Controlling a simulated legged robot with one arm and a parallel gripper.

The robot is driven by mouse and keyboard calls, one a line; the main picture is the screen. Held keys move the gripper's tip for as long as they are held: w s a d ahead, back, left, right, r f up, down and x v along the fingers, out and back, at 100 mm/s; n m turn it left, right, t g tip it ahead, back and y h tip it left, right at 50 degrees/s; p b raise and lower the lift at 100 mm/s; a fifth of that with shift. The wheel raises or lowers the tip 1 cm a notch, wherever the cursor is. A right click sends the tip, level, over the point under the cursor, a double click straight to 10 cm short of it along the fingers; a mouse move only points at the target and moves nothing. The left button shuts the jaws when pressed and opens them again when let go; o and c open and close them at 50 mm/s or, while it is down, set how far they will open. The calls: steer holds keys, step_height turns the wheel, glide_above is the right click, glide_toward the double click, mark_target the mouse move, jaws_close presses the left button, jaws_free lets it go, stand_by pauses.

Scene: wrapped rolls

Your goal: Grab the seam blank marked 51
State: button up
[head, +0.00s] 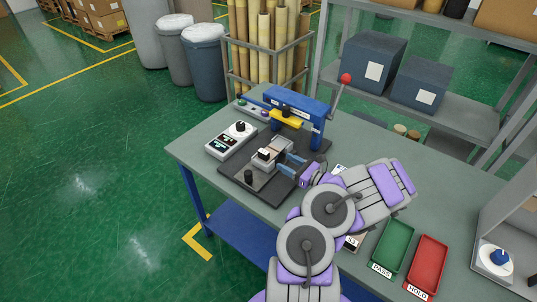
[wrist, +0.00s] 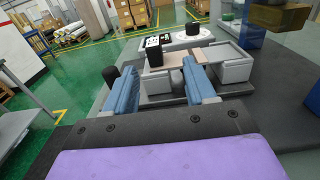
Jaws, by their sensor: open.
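My gripper (head: 291,161) reaches in from the right over the fixture on the bench, its two blue fingers apart. In the wrist view the open fingers (wrist: 163,80) point at a pale tan flat piece (wrist: 178,62) lying between light grey blocks of the fixture (wrist: 232,66). The piece could be a seam blank, but no 51 is readable on it. I see nothing clearly held between the fingers. In the head view a card-like piece (head: 352,243) with partly hidden digits lies beside my arm, which covers part of the bench there.
A blue press (head: 300,112) with a red-knobbed lever stands behind the fixture. A white control box (head: 231,139) and a black post (head: 248,177) are close to its left. Green PASS (head: 393,245) and red HOLD (head: 427,263) trays lie at the right front.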

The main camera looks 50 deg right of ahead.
mark_target(268, 154)
steer(key=w, duration=0.2)
steer(key=w+b, duration=0.1)
steer(key=w, duration=0.1)
steer(key=shift+w+a, duration=0.2)
steer(key=shift+w, duration=0.1)
steer(key=shift+w+a+r, duration=0.1)
steer(key=shift+w+a, duration=0.3)
steer(key=shift+w, duration=0.35)
steer(key=w+b, duration=0.1)
steer(key=w, duration=0.2)
steer(key=shift+w+a+b, duration=0.2)
steer(key=shift+a+b, duration=0.15)
steer(key=shift+w, duration=0.6)
steer(key=shift+c, duration=0.3)
jaws_close()
steer(key=shift+r, duration=0.1)
